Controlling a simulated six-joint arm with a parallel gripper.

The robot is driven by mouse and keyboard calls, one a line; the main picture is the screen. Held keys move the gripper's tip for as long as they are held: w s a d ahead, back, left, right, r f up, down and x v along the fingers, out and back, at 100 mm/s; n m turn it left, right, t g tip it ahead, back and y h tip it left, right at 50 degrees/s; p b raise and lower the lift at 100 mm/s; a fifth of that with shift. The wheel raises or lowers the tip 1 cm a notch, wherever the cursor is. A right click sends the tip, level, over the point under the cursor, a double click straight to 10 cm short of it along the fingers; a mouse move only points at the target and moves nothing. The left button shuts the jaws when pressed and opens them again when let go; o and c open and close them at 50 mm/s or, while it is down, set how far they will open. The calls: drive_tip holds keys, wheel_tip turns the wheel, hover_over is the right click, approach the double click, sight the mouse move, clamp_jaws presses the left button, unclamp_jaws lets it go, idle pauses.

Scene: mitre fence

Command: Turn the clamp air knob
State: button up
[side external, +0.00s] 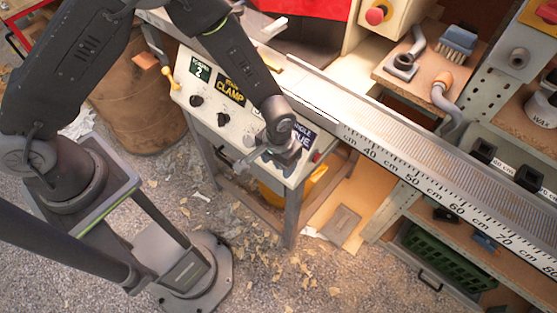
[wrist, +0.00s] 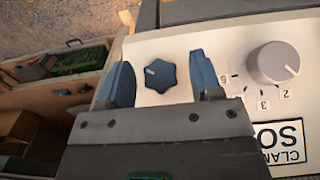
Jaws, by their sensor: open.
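A blue-grey star-shaped knob (wrist: 160,73) with a white pointer mark sits on the white control panel (wrist: 225,42) in the wrist view. My gripper (wrist: 160,62) is open, with one finger on each side of this knob and a visible gap to each. Whether the fingers reach down to knob height is unclear. A round grey knob (wrist: 273,62) with a numbered scale stands to the right, near a partly cut-off label reading "CLAM" and "SO". In the side external view my gripper (side external: 287,160) is over the panel's right end and hides the star knob. No label for the star knob is readable.
The long scaled fence (side external: 400,150) runs just behind and right of my gripper. A shelf with a green crate (side external: 445,260) is at lower right.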

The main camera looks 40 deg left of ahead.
drive_tip(key=c, duration=0.9)
drive_tip(key=shift+d+m+t+y, duration=0.15)
drive_tip(key=shift+m+y, duration=0.65)
drive_tip(key=shift+y, duration=0.45)
drive_tip(key=shift+a+m+t+y, duration=0.15)
drive_tip(key=shift+m+y, duration=0.65)
drive_tip(key=shift+y, duration=0.45)
drive_tip(key=shift+d, duration=0.1)
drive_tip(key=o, duration=0.9)
